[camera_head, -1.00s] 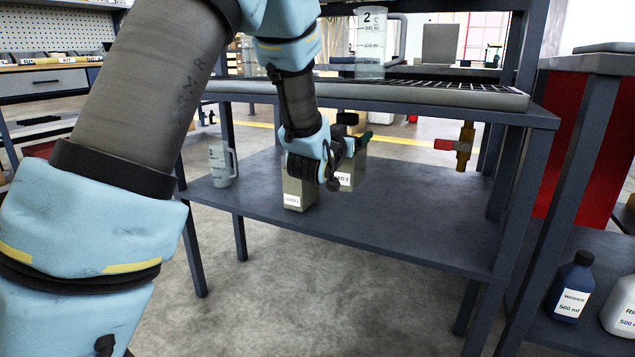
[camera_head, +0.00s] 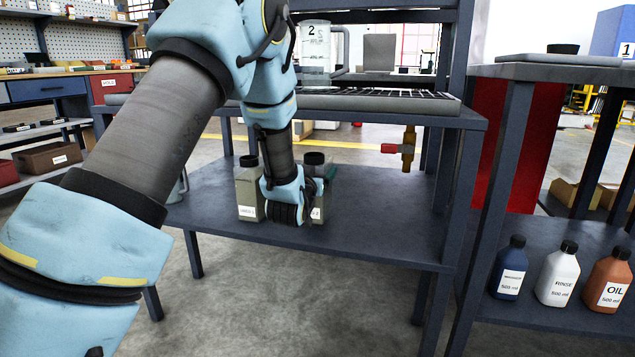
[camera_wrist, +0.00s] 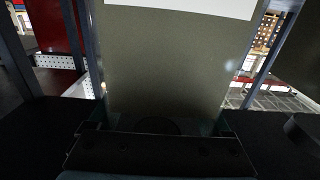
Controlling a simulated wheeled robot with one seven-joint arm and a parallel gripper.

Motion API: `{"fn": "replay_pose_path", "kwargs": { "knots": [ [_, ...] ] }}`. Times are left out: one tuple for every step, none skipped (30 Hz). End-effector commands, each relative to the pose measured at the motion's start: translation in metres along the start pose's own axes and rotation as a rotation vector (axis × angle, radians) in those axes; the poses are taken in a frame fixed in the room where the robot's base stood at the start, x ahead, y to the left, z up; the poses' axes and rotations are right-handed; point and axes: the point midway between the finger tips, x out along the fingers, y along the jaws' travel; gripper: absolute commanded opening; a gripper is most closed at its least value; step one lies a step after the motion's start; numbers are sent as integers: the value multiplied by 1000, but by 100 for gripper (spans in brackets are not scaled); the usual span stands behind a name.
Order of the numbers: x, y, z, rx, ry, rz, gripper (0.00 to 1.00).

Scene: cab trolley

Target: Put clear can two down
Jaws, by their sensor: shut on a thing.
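My gripper (camera_head: 292,203) is at the lower shelf of the trolley (camera_head: 350,215), shut on an olive-grey can with a dark cap (camera_head: 315,159). The can's white label ends in 2, and the gripper hides much of its body. The same can (camera_wrist: 175,65) fills the middle of the wrist view, its label at the top edge. It looks upright; I cannot tell whether its base touches the shelf. A similar can labelled 1 (camera_head: 247,192) stands to its left on that shelf. A clear jug marked 2 (camera_head: 316,50) stands on the upper deck.
The trolley's upper deck (camera_head: 445,107) with its black grid overhangs the lower shelf. A brass valve with a red handle (camera_head: 407,148) hangs below it. The shelf's right part is bare. Several bottles (camera_head: 557,275) stand on another shelf at the right.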

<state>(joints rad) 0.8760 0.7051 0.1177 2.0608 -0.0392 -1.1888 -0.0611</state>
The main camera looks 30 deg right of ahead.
Motion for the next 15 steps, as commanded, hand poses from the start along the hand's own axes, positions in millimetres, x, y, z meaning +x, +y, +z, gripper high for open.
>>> {"fn": "replay_pose_path", "kwargs": {
  "knots": [
    [0,0,9,0,3,0,0],
    [0,0,13,0,3,0,0],
    [0,0,16,0,4,1,0],
    [1,0,17,0,4,0,0],
    [1,0,18,0,5,0,0],
    [1,0,17,-1,6,0,0],
    [1,0,16,-1,6,0,0],
    [1,0,16,-1,6,0,0],
    [1,0,16,-1,6,0,0],
    [1,0,16,-1,6,0,0],
    [1,0,16,-1,6,0,0],
    [1,0,17,-1,5,0,0],
    [0,0,18,-1,5,0,0],
    [0,0,19,0,5,0,0],
    [0,0,20,0,5,0,0]
  ]
}}
